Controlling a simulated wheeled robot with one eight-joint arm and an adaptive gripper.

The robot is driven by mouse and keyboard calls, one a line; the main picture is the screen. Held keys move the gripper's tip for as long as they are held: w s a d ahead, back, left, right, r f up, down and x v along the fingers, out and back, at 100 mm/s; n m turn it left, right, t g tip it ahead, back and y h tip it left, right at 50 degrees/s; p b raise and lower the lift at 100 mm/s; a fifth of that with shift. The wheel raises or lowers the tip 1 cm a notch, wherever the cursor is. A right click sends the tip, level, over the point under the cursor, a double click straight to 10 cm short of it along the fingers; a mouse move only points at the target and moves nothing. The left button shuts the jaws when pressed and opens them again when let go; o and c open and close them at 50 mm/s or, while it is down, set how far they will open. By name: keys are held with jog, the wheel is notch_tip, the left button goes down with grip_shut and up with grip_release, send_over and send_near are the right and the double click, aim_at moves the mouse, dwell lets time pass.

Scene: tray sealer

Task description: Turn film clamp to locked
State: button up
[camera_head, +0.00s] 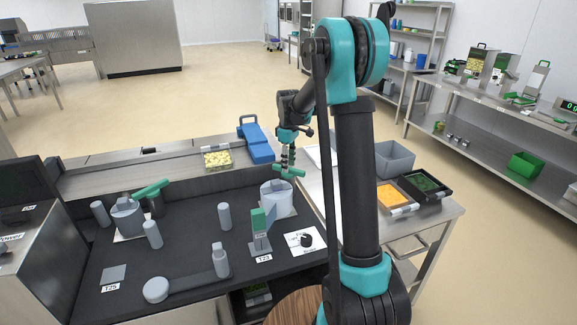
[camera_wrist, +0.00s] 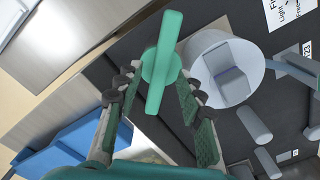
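A green bar handle (camera_head: 290,172) stands at the far right of the black work deck, by a grey cylinder (camera_head: 277,197). I take it for the film clamp's handle, but no readable label confirms this. My gripper (camera_head: 287,161) is right above it, pointing down. In the wrist view, the green handle (camera_wrist: 163,60) lies lengthwise between the fingertips of my gripper (camera_wrist: 156,84). The fingers stand apart, with gaps visible beside the handle. The grey cylinder (camera_wrist: 208,48) with its block on top is just to the right. The handle's lock marking cannot be seen.
Grey posts, a green-topped lever (camera_head: 259,228) and a black knob (camera_head: 306,240) stand on the deck. A blue part (camera_head: 256,141) and a food tray (camera_head: 217,158) are behind.

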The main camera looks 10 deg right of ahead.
jog(key=shift+f, duration=0.55)
grip_shut()
